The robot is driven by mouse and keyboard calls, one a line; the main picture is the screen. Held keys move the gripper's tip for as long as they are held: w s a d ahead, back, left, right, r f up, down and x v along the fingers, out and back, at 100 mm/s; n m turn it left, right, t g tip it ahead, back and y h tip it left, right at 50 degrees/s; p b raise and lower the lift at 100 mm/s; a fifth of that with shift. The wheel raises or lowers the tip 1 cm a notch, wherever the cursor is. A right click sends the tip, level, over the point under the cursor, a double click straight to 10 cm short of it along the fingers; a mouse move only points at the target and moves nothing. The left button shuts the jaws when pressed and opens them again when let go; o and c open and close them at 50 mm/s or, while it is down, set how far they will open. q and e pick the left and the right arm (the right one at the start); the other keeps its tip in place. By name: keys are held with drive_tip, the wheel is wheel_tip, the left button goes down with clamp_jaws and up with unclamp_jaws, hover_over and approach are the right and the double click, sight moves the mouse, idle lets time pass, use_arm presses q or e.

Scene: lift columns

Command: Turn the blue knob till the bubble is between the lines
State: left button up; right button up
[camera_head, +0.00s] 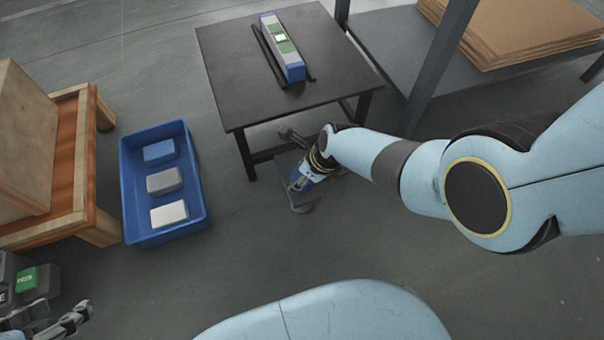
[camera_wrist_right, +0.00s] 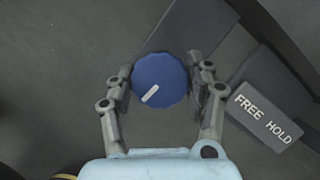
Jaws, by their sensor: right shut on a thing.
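The blue knob (camera_wrist_right: 160,82) is round with a ridged rim and a white pointer line aimed to the lower left in the right wrist view. My right gripper (camera_wrist_right: 162,88) is shut on it, one finger on each side; in the head view the same gripper (camera_head: 298,184) is low beside the black table. A level (camera_head: 283,47), a long bar with blue ends and green and white parts in its middle, lies on the black table (camera_head: 230,75). Its bubble and lines are too small to tell. My left gripper (camera_head: 78,318) is at the lower left corner, its fingers apart and empty.
A label plate reading FREE and HOLD (camera_wrist_right: 265,112) is right of the knob. A blue crate (camera_head: 128,190) with several blocks stands on the floor. A wooden table (camera_head: 70,190) is left, a green button (camera_head: 27,279) below it, and cardboard sheets (camera_head: 520,30) on a shelf upper right.

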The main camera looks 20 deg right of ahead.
drive_tip(key=o, duration=1.1)
drive_tip(key=shift+o, duration=0.2)
drive_tip(key=shift+r, duration=0.1)
drive_tip(key=v, duration=1.1)
drive_tip(key=shift+s+d+r, duration=0.15)
drive_tip(key=shift+d+r, duration=0.05)
drive_tip(key=shift+r, duration=0.1)
